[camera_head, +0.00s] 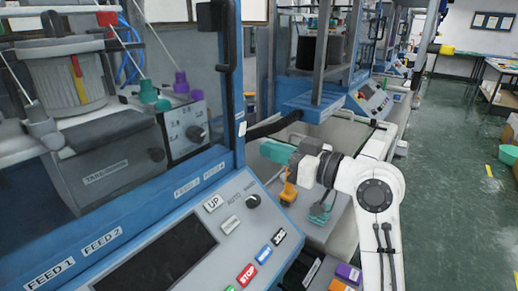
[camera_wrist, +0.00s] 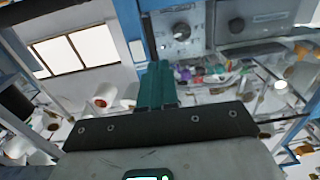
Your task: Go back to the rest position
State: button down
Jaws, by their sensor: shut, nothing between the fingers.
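My gripper (camera_head: 276,152) is at the middle of the head view, at the end of my white arm. Its teal fingers point left, toward the blue frame of the near knitting machine (camera_head: 243,60). The fingers are together with nothing between them. In the wrist view the teal fingers (camera_wrist: 156,86) show closed side by side, pointing up in the picture, with a grey machine panel with knobs (camera_wrist: 182,30) beyond them.
The near machine's control panel (camera_head: 200,238) fills the lower left. Below my arm is a grey surface with an orange tool (camera_head: 289,187) and a teal item (camera_head: 320,212). More machines stand behind. The green floor (camera_head: 450,190) on the right is mostly clear.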

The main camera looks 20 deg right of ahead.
jog(key=shift+b+v, duration=0.3)
jog(key=shift+v, duration=1.95)
jog(key=s+f+m+g+h, duration=0.2)
jog(key=s+f, duration=0.2)
jog(key=f, duration=0.6)
jog(key=s+f+m+g+h, duration=0.1)
jog(key=s+f+g+h, duration=0.1)
jog(key=s+f, duration=0.5)
jog(key=s+f+m+g+h, duration=0.2)
jog(key=f, duration=1)
jog(key=s+d+f+m+g+h, duration=0.1)
jog(key=s+d+f+g, duration=0.1)
jog(key=s+f, duration=0.2)
jog(key=s+d+f+m+g+h, duration=0.1)
jog(key=s+d+f+g+h, duration=0.1)
jog(key=s, duration=0.9)
jog(key=s+d+f+m+g+h, duration=0.1)
jog(key=s+d+f+g+h, duration=0.1)
jog(key=s+f, duration=0.3)
jog(key=s+g, duration=0.1)
jog(key=s, duration=0.1)
jog(key=shift+s+f, duration=0.35)
jog(key=shift+w, duration=0.1)
